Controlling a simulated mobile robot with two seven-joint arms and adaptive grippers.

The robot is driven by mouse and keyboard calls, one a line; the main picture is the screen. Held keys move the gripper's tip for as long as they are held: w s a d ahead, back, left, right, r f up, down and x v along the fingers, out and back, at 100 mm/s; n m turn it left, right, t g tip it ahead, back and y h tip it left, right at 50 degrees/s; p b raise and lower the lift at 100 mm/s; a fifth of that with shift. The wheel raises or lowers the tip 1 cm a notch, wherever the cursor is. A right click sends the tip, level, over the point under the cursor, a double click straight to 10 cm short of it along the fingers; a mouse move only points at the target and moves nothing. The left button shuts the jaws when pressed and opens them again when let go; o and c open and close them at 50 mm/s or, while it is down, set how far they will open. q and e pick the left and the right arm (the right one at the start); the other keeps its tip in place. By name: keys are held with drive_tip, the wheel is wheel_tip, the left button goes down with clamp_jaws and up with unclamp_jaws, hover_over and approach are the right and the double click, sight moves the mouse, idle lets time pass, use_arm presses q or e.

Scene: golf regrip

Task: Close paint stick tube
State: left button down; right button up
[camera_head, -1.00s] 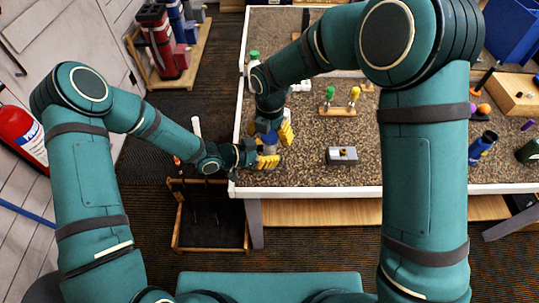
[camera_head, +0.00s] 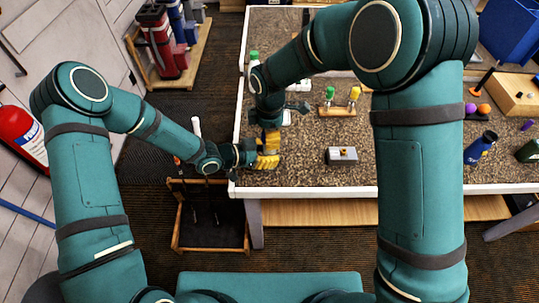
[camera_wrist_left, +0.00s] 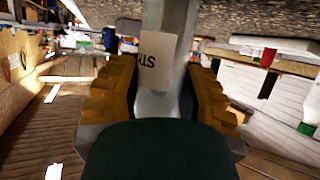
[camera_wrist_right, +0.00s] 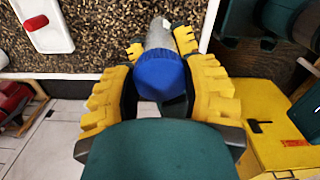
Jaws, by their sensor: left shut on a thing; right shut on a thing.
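The grey paint stick tube (camera_wrist_left: 178,35) with a pale printed label stands between the fingers of my left gripper (camera_wrist_left: 160,105), which is shut on it. In the right wrist view the blue cap (camera_wrist_right: 160,75) sits at the end of the tube (camera_wrist_right: 160,35), and the two look in line and touching. My right gripper (camera_wrist_right: 160,100) is shut on the blue cap. In the head view my right gripper (camera_head: 271,140) is just above my left gripper (camera_head: 267,160), at the table's left front corner. The tube and cap are mostly hidden there.
The speckled table (camera_head: 300,175) has a white edge. A metal block (camera_head: 342,156) and a wooden rack (camera_head: 337,111) with green and yellow pieces stand to the right. A green-capped bottle (camera_head: 254,60) is behind. A wooden open-topped stand (camera_head: 210,225) is below the left arm.

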drive_tip(key=m, duration=0.4)
drive_tip(key=shift+m, duration=0.4)
drive_tip(key=o, duration=1.3)
drive_tip(key=shift+c, duration=0.2)
drive_tip(key=shift+r, duration=2.25)
